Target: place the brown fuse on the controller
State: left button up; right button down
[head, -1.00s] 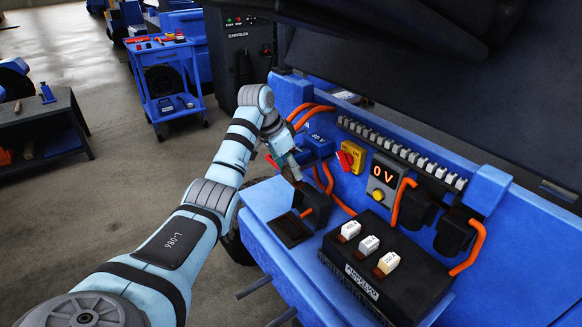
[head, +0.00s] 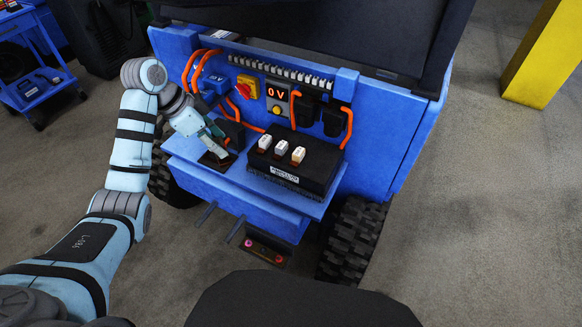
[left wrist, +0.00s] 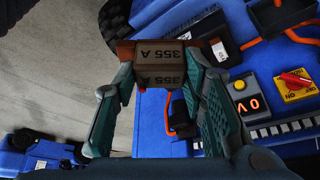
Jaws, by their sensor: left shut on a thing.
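The brown fuse (left wrist: 160,76), a block marked 355 A, is held between the two fingers of my left gripper in the left wrist view. My left gripper (head: 217,150) shows in the head view over the left part of the blue shelf, left of the controller. The fuse is too small and covered there to make out clearly. The controller (head: 312,174) is a black box on the shelf with a white label on its front and three pale-topped fuses (head: 281,147) in a row on top. My right gripper is not in view.
A dark tray (head: 211,164) lies on the blue shelf (head: 190,158) below my left gripper. Orange cables (head: 294,108), a red knob (head: 247,87) and a 0 V display (head: 277,94) are on the panel behind. A yellow post (head: 545,55) stands at the far right.

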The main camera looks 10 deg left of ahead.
aim_at(312, 172)
jog(key=z, duration=2.5)
jog(key=i, duration=2.2)
jog(key=u, duration=3.75)
jog(key=i, duration=1)
